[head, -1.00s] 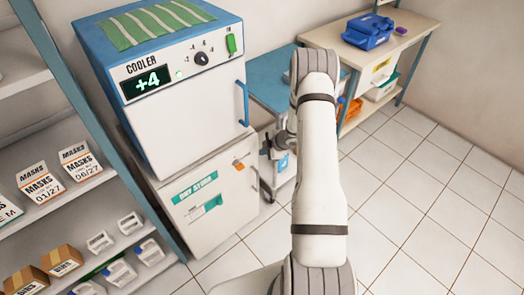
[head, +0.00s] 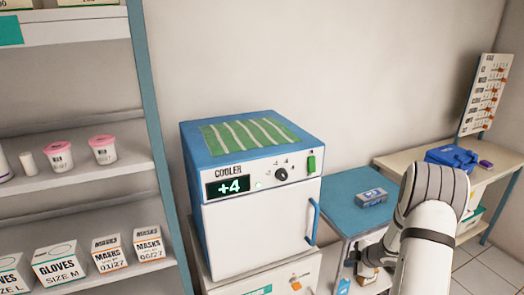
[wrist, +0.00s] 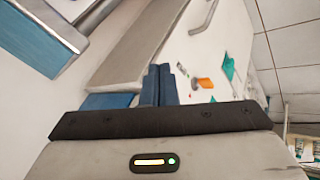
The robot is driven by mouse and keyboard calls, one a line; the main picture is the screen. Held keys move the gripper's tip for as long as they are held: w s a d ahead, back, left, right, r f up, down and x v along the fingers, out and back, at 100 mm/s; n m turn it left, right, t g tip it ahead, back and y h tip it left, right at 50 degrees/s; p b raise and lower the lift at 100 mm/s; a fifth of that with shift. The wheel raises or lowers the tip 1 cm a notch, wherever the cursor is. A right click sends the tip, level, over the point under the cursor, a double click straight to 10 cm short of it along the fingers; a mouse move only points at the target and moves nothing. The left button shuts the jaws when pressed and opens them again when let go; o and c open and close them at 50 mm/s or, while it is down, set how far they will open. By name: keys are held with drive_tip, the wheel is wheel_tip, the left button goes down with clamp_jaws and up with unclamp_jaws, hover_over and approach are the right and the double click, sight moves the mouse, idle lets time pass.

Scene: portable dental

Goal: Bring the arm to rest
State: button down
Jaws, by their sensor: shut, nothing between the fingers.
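My gripper (wrist: 159,85) shows in the wrist view as two blue fingers side by side, shut and empty, in front of a dark bar. In the head view my arm rises at the lower right with its elbow bent, and my wrist hangs low beside the blue-topped cart, partly hidden by the arm. The wrist view looks tilted, with a pale surface and blurred coloured marks beyond the fingers.
A cooler (head: 256,227) reading +4 stands in the middle, its door shut. A blue-topped cart (head: 340,212) holds a small box (head: 371,197). A bench with a blue case (head: 452,157) is at right. Shelves (head: 70,196) with boxes and tubs fill the left.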

drive_tip(key=s+a+r+m+h, duration=0.1)
drive_tip(key=r+m+h, duration=0.15)
drive_tip(key=r, duration=0.45)
drive_tip(key=s+a+r+m+t+h, duration=0.1)
drive_tip(key=s+r+m+h, duration=0.15)
drive_tip(key=r, duration=0.55)
drive_tip(key=s+a+r+m+h, duration=0.1)
drive_tip(key=r+m+h, duration=0.15)
drive_tip(key=r, duration=0.45)
drive_tip(key=s+a+r+m+g+y, duration=0.1)
drive_tip(key=s+a+r+m, duration=0.1)
drive_tip(key=s+a, duration=0.3)
drive_tip(key=s+a+r+m+g+y, duration=0.1)
drive_tip(key=s+a, duration=0.5)
drive_tip(key=s, duration=0.6)
drive_tip(key=s+a+r+m+g+y, duration=0.2)
drive_tip(key=s+a+m, duration=0.3)
drive_tip(key=s, duration=0.4)
drive_tip(key=shift+a+r, duration=0.15)
drive_tip(key=shift+r, duration=0.7)
drive_tip(key=c, duration=2.1)
unclamp_jaws()
drive_tip(key=shift+w, duration=0.1)
